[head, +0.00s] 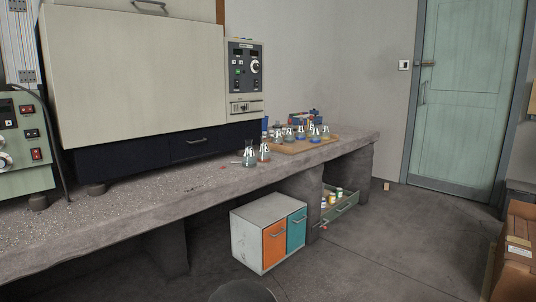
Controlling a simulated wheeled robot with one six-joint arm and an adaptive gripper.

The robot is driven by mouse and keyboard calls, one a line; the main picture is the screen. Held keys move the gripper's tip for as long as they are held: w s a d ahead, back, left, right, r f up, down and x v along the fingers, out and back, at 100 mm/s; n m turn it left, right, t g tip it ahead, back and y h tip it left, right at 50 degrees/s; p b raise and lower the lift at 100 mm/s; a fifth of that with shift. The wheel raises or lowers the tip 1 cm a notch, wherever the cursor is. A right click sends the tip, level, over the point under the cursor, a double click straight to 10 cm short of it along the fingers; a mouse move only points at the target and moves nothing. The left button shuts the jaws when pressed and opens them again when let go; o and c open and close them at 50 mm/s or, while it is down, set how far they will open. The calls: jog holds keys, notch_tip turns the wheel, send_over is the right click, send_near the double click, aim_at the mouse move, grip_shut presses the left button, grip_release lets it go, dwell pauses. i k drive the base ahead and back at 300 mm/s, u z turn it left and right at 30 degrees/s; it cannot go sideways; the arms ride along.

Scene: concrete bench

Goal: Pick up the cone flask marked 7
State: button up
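Several cone flasks stand at the right part of the concrete bench. Two of them, a front flask (249,157) and a flask just right of it (264,153), stand on the bare bench top. Several more flasks (315,134) stand close together on a wooden tray (292,149) behind and to the right. The flasks hold liquids of differing tints. Any numbers on them are too small to read, so I cannot tell which one is marked 7. My gripper is not in view.
A large beige oven (135,80) with a control panel (245,68) stands on the concrete bench (150,197). A blue item (304,117) lies behind the flasks. Below are a cabinet (268,232) and a green crate (342,209) with small jars.

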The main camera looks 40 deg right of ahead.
aim_at(249, 161)
jog(key=z, duration=2.6)
jog(key=i, duration=1.85)
jog(key=u, duration=2.4)
